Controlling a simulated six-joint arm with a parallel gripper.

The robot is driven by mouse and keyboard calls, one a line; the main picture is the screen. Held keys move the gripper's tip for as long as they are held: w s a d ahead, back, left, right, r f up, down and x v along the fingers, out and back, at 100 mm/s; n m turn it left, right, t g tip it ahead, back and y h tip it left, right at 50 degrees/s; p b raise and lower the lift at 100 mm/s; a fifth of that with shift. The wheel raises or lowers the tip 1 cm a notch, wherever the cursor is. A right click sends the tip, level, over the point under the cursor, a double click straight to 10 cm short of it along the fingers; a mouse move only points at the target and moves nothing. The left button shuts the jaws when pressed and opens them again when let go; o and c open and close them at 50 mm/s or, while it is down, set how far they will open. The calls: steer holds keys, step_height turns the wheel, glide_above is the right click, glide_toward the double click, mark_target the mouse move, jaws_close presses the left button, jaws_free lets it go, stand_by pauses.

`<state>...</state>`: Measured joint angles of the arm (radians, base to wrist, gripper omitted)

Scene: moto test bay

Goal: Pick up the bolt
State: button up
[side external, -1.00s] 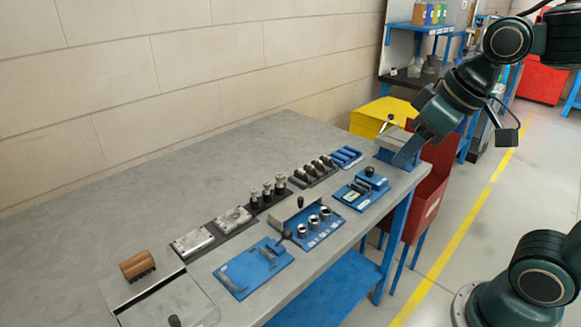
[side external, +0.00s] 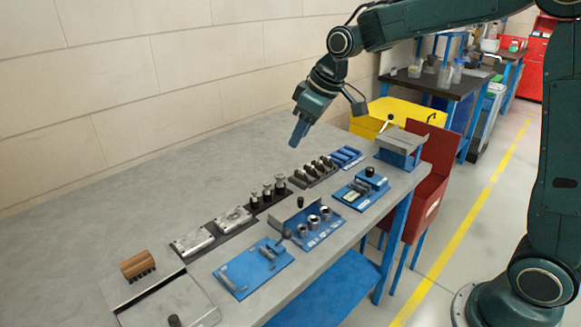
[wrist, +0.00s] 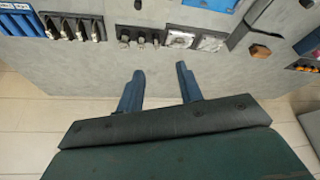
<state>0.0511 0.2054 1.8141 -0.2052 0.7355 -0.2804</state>
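In the side view, upright metal pieces with dark parts, which look like bolts (side external: 267,190), stand on a black strip mid-bench. They also show in the wrist view (wrist: 140,40). Several tilted pieces with metallic ends (side external: 318,167) sit in a black rack beside them and also show in the wrist view (wrist: 77,28); I cannot tell which group holds the task's bolt. My gripper (side external: 297,138) hangs above the back part of the bench, behind these rows. In the wrist view its blue fingers (wrist: 160,72) are apart with nothing between them.
A blue tray of cylinders (side external: 346,155), metal plates (side external: 233,217), a blue socket holder (side external: 312,222), a blue tool board (side external: 238,279) and a brown brush-like block (side external: 138,266) occupy the grey bench (side external: 150,195). The rear left of the bench is clear.

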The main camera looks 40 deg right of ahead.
steer(key=w+f+n, duration=0.1)
steer(key=w+f, duration=0.7)
steer(key=w, duration=0.1)
steer(key=shift+y, duration=0.3)
steer(key=shift+a+f, duration=0.1)
steer(key=shift+f, duration=0.05)
glide_above(255, 191)
steer(key=s+d, duration=0.1)
steer(key=s, duration=0.1)
steer(key=shift+g, duration=0.3)
steer(key=shift+d+f, duration=0.15)
steer(key=shift+f, duration=3.8)
steer(key=shift+x, duration=2.6)
steer(key=shift+w+r, duration=0.1)
jaws_close()
